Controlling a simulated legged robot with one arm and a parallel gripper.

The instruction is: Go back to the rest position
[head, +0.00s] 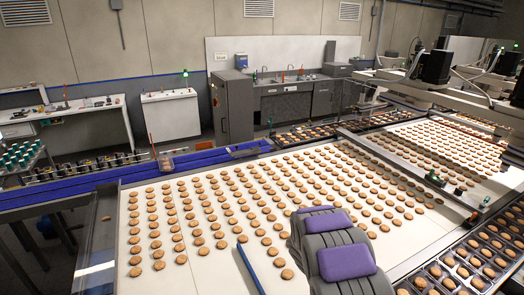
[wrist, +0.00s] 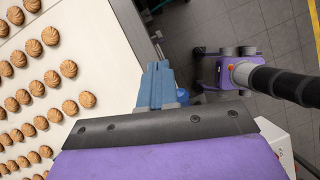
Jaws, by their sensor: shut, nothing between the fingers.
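My gripper (wrist: 157,68) shows in the wrist view as two blue-grey fingers close together, with nothing between them. It is beside the white belt's edge, with grey floor behind it. In the head view my arm, with purple pads, rises at the bottom centre in front of the belt; I cannot make out the fingers there. Rows of round brown biscuits (head: 220,244) lie on the white belt (head: 205,284). Several biscuits (wrist: 50,36) also show at the left of the wrist view, apart from the fingers.
Black trays (head: 440,283) with biscuits stand at the right front. Picking machinery (head: 435,66) hangs over the right side.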

